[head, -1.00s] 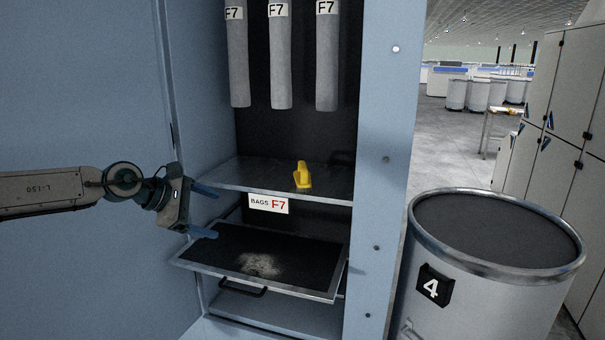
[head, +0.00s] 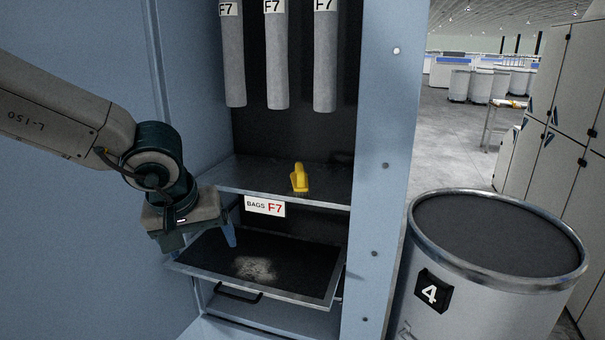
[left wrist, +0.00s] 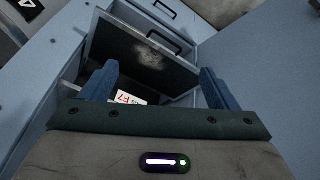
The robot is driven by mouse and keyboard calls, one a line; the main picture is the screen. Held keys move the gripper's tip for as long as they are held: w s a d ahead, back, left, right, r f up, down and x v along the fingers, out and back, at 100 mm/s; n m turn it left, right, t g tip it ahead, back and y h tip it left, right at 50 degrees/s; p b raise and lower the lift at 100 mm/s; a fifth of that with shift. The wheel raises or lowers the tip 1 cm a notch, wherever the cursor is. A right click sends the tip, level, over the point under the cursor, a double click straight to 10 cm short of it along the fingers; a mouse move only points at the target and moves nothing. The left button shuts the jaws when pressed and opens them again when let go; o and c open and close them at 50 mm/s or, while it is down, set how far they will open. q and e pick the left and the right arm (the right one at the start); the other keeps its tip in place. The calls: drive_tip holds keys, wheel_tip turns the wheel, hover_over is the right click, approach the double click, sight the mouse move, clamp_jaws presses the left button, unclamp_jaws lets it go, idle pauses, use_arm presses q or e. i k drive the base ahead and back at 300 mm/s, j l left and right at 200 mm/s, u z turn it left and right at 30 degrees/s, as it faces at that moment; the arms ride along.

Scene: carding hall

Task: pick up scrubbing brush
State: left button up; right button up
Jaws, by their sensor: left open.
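A yellow scrubbing brush (head: 299,178) stands on the metal shelf (head: 228,178) inside the blue cabinet, in the head view. My left gripper (head: 205,240) is open and empty. It is at the left of the cabinet opening, lower than the brush and to its left, apart from it. In the left wrist view the open blue fingers (left wrist: 160,88) frame the F7 label (left wrist: 130,98) and the dusty tray. The brush is not visible in that view. My right gripper is not in view.
A dark tray with pale dust (head: 210,245) is pulled out below the shelf. Grey filter bags (head: 275,60) hang above the brush. A drum marked 4 (head: 470,290) stands right of the cabinet's blue side panel (head: 385,130).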

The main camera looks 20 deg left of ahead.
sight(299, 178)
drive_tip(key=i+j, duration=0.15)
drive_tip(key=i, duration=0.75)
drive_tip(key=i+j, duration=0.15)
drive_tip(key=i, duration=0.75)
